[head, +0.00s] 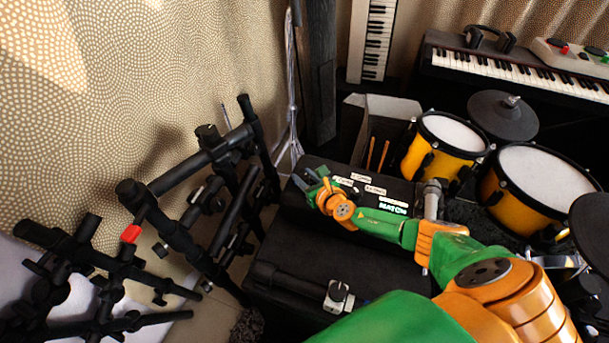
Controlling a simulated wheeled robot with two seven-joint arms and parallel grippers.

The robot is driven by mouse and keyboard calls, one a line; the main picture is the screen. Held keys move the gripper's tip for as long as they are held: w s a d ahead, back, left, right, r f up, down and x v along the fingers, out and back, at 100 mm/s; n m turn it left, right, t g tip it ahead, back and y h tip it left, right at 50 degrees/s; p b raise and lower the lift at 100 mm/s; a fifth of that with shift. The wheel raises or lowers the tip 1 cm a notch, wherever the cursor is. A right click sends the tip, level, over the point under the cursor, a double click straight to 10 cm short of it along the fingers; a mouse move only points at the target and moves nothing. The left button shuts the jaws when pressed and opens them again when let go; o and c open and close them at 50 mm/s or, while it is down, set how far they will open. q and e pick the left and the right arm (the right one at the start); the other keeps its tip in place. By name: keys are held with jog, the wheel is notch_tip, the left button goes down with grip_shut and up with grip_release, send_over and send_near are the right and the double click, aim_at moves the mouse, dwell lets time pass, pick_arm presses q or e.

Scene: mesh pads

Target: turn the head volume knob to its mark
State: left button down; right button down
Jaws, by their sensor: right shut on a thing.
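The amp head (298,206) is a black box in the middle of the head view, with small white labels (375,190) and a green-and-white label (393,207) near its top right. My right gripper (311,181) reaches in from the right, at the left part of the amp head's top. Its fingers are shut at the head volume knob, which they and the wrist hide. The knob's mark and its pointer cannot be made out. My left gripper is not in view.
Black stands (186,225) with a red clip (131,234) fill the left. Yellow drums (437,150) and a cymbal (503,115) stand at right, keyboards (520,70) behind.

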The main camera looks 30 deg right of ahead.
jog(key=c, duration=0.5)
grip_release()
jog(key=p+v, duration=0.1)
jog(key=v, duration=0.1)
jog(key=p+v, duration=0.1)
jog(key=v, duration=0.1)
jog(key=p+v, duration=0.1)
jog(key=v, duration=0.1)
jog(key=shift+r, duration=0.35)
jog(key=shift+s+r, duration=0.1)
jog(key=shift+s, duration=0.4)
jog(key=shift+w, duration=0.1)
